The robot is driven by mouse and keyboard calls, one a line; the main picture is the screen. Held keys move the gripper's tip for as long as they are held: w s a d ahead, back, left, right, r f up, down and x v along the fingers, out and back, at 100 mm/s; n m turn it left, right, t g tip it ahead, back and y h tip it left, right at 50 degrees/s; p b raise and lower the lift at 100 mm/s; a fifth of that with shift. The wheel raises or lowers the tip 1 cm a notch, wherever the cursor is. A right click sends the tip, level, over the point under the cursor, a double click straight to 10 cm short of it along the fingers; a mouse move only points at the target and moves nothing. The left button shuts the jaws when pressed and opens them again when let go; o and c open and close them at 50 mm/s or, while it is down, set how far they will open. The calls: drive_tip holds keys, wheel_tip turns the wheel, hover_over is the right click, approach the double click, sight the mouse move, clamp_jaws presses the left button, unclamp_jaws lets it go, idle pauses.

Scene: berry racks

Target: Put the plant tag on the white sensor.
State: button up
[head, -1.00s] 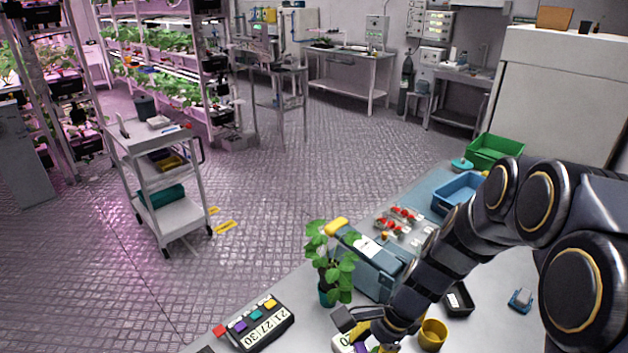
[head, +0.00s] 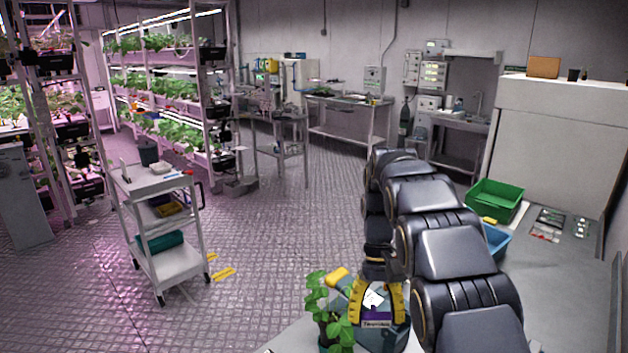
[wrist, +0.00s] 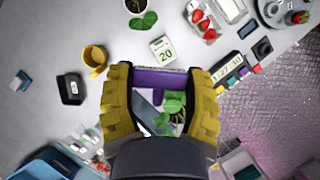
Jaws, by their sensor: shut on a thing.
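My gripper (head: 376,318) has two yellow fingers and points down above the worktop. It is shut on a purple plant tag (head: 377,324) with lettering on its face. In the wrist view the tag (wrist: 160,79) spans the gap between the fingertips (wrist: 160,72). A small white sensor (wrist: 163,49) showing "20" lies on the worktop just beyond the tag in the wrist view, apart from it. The head view does not show the sensor now.
A potted plant (head: 321,305) and a blue-grey box (head: 392,338) are close to my gripper.

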drive_tip(key=shift+w+r, duration=0.1)
drive_tip(key=shift+r, duration=0.15)
drive_tip(key=s+d+f+n+t+h, duration=0.1)
drive_tip(key=s+d+f+n+h, duration=0.3)
drive_tip(key=s+f+n, duration=0.85)
drive_tip(key=w+d+f+m, duration=0.1)
drive_tip(key=w+f, duration=0.2)
drive_tip(key=f, duration=0.1)
drive_tip(key=w+d+f+m, duration=0.1)
drive_tip(key=w+f, duration=0.2)
drive_tip(key=f, duration=0.1)
drive_tip(key=w+d+f+m, duration=0.1)
drive_tip(key=w+f, duration=0.2)
drive_tip(key=f, duration=0.1)
drive_tip(key=shift+w+y, duration=0.3)
drive_tip(key=shift+w+d+f, duration=0.15)
drive_tip(key=shift+w+f, duration=0.3)
drive_tip(key=shift+f, duration=1.5)
